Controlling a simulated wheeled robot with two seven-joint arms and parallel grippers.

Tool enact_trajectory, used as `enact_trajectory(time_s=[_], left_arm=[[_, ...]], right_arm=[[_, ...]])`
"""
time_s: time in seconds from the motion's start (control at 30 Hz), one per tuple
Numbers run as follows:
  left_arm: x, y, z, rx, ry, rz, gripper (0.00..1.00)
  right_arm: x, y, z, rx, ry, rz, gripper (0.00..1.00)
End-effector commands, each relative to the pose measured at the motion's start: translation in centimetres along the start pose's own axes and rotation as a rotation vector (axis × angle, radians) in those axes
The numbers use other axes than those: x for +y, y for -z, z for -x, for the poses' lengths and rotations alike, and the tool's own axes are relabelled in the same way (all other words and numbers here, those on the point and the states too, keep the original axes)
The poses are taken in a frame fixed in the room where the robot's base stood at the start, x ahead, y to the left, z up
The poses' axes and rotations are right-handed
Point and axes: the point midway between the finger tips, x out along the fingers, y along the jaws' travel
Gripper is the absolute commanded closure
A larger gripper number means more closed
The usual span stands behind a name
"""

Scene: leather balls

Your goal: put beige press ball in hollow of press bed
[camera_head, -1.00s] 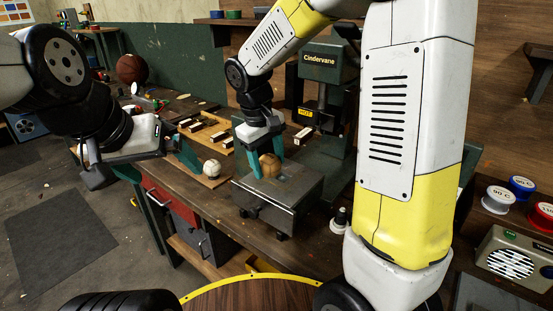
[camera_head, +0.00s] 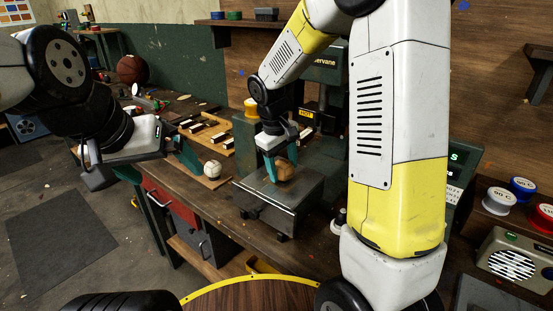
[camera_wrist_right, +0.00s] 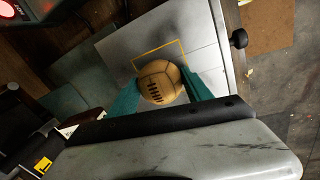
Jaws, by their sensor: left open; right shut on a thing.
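The beige press ball (camera_head: 285,170), a tan ball with dark stitching, is between the teal fingers of my right gripper (camera_head: 279,170). The right wrist view shows the ball (camera_wrist_right: 161,82) with a finger on each side; my right gripper (camera_wrist_right: 160,90) is shut on it. The ball is over the top of the press bed (camera_head: 262,207), a grey metal block. In the right wrist view the bed's plate (camera_wrist_right: 205,28) has a yellow outline beside the ball. The hollow is hidden; I cannot tell whether the ball touches the bed. My left gripper (camera_head: 138,167) is open and empty at left.
A white ball (camera_head: 212,169) sits on a brown board left of the bed. The green press (camera_head: 325,85) stands behind. A tray of small blocks (camera_head: 208,132) lies further back. Coloured spools (camera_head: 497,200) and a radio (camera_head: 515,258) are at right.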

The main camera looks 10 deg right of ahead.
Motion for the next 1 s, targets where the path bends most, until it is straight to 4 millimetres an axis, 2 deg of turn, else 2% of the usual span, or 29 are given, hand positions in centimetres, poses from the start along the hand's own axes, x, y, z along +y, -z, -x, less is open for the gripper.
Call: enact_trajectory(time_s=[0.03, 0.07, 0.17, 0.57, 0.67, 1.0], left_arm=[[0.0, 0.0, 0.0, 0.0, 0.0, 0.0, 0.0], [0.0, 0.0, 0.0, 0.0, 0.0, 0.0, 0.0], [0.0, 0.0, 0.0, 0.0, 0.0, 0.0, 0.0], [0.0, 0.0, 0.0, 0.0, 0.0, 0.0, 0.0], [0.0, 0.0, 0.0, 0.0, 0.0, 0.0, 0.0], [0.0, 0.0, 0.0, 0.0, 0.0, 0.0, 0.0]], right_arm=[[0.0, 0.0, -0.2, -0.001, 0.0, 0.0, 0.87], [-0.1, 0.0, -0.2, -0.001, 0.0, 0.0, 0.4], [-0.1, 0.0, -0.2, -0.001, 0.0, 0.0, 0.2], [0.0, 0.0, 0.4, 0.001, 0.0, 0.0, 0.2], [0.0, 0.1, 1.7, 0.003, -0.001, 0.001, 0.2], [0.0, 0.1, 8.8, 0.004, 0.0, 0.0, 0.2]])
